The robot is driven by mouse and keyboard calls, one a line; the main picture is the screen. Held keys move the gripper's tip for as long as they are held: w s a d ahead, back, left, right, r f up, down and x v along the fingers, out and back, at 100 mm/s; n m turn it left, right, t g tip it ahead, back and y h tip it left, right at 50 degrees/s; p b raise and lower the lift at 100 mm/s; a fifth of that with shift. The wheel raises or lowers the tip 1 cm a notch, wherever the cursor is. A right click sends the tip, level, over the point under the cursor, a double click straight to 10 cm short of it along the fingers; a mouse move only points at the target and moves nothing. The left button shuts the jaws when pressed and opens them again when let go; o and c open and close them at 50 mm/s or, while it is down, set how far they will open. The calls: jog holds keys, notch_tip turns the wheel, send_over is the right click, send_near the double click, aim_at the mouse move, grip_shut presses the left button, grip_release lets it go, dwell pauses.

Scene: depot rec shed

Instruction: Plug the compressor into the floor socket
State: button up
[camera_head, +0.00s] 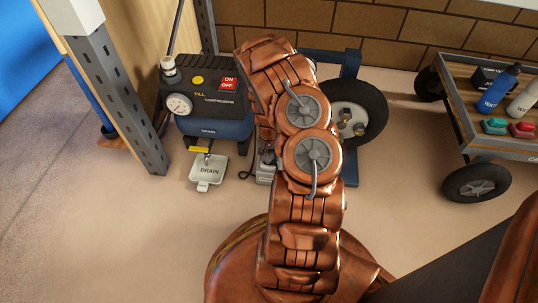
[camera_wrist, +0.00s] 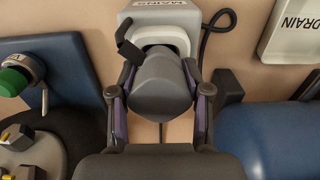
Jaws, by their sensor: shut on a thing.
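The compressor (camera_head: 218,117), dark with a blue lower tank, stands by the wall in the head view, with ON/OFF and FILL markings and a gauge. The floor socket (camera_wrist: 160,10), a pale housing marked MAINS, is at the top of the wrist view; part of it (camera_head: 265,174) shows beside my arm in the head view. My gripper (camera_wrist: 160,74) is shut on a grey plug (camera_wrist: 160,97), one finger on each side. The plug's far end overlaps the socket's face; I cannot tell whether it is inserted. My arm hides the gripper in the head view.
A pale DRAIN plate (camera_head: 208,170) lies on the floor left of the socket. A black cable (camera_wrist: 207,45) curls beside the socket. A metal post (camera_head: 122,95) stands left; a wheeled cart (camera_head: 505,143) stands right.

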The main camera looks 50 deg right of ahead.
jog(key=o, duration=1.2)
jog(key=shift+o, duration=0.2)
jog(key=shift+r, duration=0.1)
notch_tip(320, 180, up, 12)
jog(key=shift+f, duration=0.15)
